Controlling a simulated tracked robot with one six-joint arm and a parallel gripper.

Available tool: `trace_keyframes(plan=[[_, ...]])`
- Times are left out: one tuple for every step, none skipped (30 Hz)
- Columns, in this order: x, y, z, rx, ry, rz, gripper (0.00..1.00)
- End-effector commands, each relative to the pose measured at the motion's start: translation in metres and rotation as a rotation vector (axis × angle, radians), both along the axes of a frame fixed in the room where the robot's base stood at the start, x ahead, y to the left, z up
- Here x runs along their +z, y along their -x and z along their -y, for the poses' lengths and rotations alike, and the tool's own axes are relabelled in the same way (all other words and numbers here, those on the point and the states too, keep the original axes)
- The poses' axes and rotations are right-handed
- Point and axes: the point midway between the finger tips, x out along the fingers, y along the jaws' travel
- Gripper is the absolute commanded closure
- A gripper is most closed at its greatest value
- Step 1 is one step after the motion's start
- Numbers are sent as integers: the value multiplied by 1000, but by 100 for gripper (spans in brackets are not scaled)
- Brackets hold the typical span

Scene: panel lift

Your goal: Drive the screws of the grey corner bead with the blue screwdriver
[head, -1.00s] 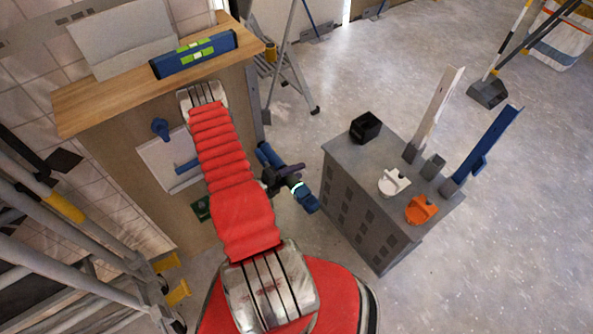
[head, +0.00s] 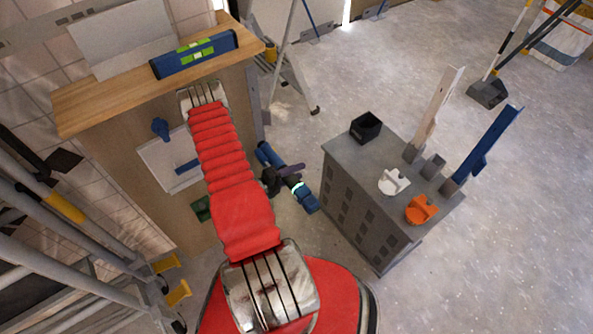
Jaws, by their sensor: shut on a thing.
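The blue screwdriver (head: 306,198) has a pale glowing ring and lies slanted beside my red arm, its far end up and left toward the panel. My gripper (head: 282,176), dark and partly hidden by my arm, is shut around its middle. A grey strip, which looks like the corner bead (head: 254,102), runs down the right edge of the wood-topped panel. The screwdriver's far end is near the strip's lower part; whether they touch cannot be told. The screws are too small to see.
A blue level (head: 194,54) lies on the wooden top (head: 110,92). Scaffold rails (head: 60,240) stand left; a stepladder (head: 291,80) stands behind.

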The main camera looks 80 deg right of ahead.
Motion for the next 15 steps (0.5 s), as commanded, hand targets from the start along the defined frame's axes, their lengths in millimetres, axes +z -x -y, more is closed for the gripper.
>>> trace_keyframes(plan=[[2,-2,2,4,7,2,100],[2,-2,2,4,7,2,100],[2,-1,1,4,7,2,100],[2,0,0,5,7,1,100],[2,1,0,5,7,1,100],[2,2,-1,5,7,1,100],[2,3,-2,4,6,1,100],[2,4,-3,4,6,1,100],[2,5,-4,4,6,1,100],[2,6,-5,4,5,1,100],[2,7,-6,3,5,1,100],[2,9,-7,3,5,1,100],[2,10,-8,2,4,0,100],[1,10,-9,2,4,0,100],[1,12,-10,2,4,0,100]])
